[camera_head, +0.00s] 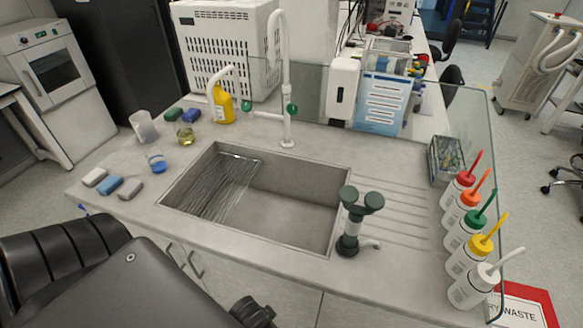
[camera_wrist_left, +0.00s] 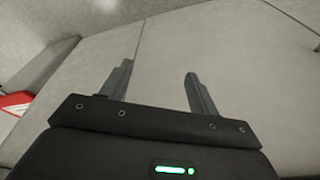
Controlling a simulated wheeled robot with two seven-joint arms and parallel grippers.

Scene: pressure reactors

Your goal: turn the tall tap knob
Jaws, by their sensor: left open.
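The tall white tap (camera_head: 284,75) stands at the back edge of the sink (camera_head: 260,185). It has a green knob (camera_head: 292,108) on its right side and another green knob (camera_head: 247,106) at the end of an arm on its left. My left gripper (camera_wrist_left: 160,72) is open and empty in the left wrist view, over pale flat panels. Neither knob shows there. In the head view my left arm comes in at the lower left, below the counter's front edge and well away from the tap; its fingers cannot be made out. My right gripper is not in view.
Several wash bottles (camera_head: 463,255) line the right edge by a glass screen (camera_head: 485,140). A yellow bottle (camera_head: 222,105), beakers and sponges sit left of the tap. The ribbed drainer is clear.

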